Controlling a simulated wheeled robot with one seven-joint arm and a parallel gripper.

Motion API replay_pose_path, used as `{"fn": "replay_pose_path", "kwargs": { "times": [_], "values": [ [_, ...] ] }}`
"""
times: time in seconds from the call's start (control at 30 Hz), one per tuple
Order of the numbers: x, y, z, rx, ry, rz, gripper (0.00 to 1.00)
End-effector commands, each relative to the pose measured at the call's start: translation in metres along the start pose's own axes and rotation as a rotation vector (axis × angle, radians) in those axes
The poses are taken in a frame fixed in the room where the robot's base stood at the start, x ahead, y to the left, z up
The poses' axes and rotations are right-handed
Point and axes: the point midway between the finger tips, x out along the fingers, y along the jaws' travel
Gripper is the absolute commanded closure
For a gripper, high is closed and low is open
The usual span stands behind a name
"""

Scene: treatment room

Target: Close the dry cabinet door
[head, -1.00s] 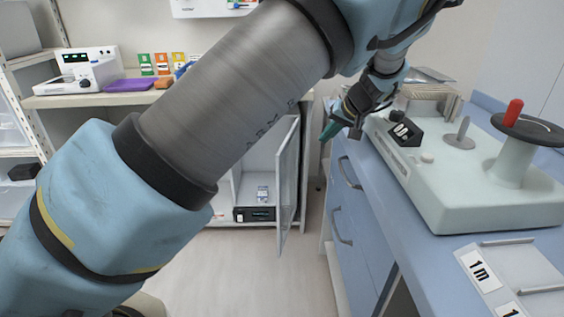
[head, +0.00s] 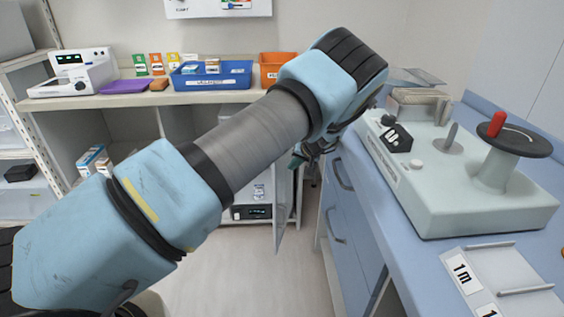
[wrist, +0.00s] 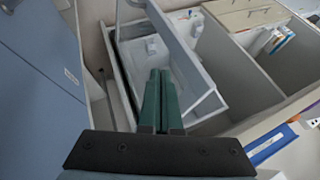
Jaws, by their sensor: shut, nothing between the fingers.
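The dry cabinet stands under the bench, with a dark control panel (head: 252,212) and a small item inside. Its door (head: 281,222) stands open, swung out towards me; my arm hides its upper part. In the wrist view the pale door frame (wrist: 207,104) slants beside my fingers, with the cabinet's inside behind it. My gripper (head: 297,160) is beside the door's right side in the head view, partly hidden by my arm. In the wrist view the green fingers of my gripper (wrist: 160,74) are together and empty. I cannot tell whether they touch the door.
A blue drawer cabinet (head: 350,235) stands close on the right, carrying a pale machine (head: 480,190) with a red-handled wheel. A blue bin (head: 212,76) and an orange bin (head: 277,66) stand on the bench. The floor (head: 235,275) in front is clear.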

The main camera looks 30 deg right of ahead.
Motion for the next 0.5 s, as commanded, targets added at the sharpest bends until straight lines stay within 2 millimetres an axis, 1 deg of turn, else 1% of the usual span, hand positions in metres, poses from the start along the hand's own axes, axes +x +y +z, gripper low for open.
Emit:
{"fn": "replay_pose_path", "kwargs": {
  "times": [0.03, 0.1, 0.2, 0.33, 0.5],
  "values": [
    [0.007, -0.004, -0.001, -0.001, -0.002, -0.001, 1.00],
    [0.009, -0.016, -0.002, -0.002, -0.002, -0.001, 1.00],
    [0.015, -0.026, -0.001, -0.002, -0.001, 0.000, 1.00],
    [0.021, -0.033, 0.000, -0.001, -0.001, 0.000, 1.00],
    [0.023, -0.035, 0.000, 0.000, 0.000, 0.001, 1.00]
  ]
}}
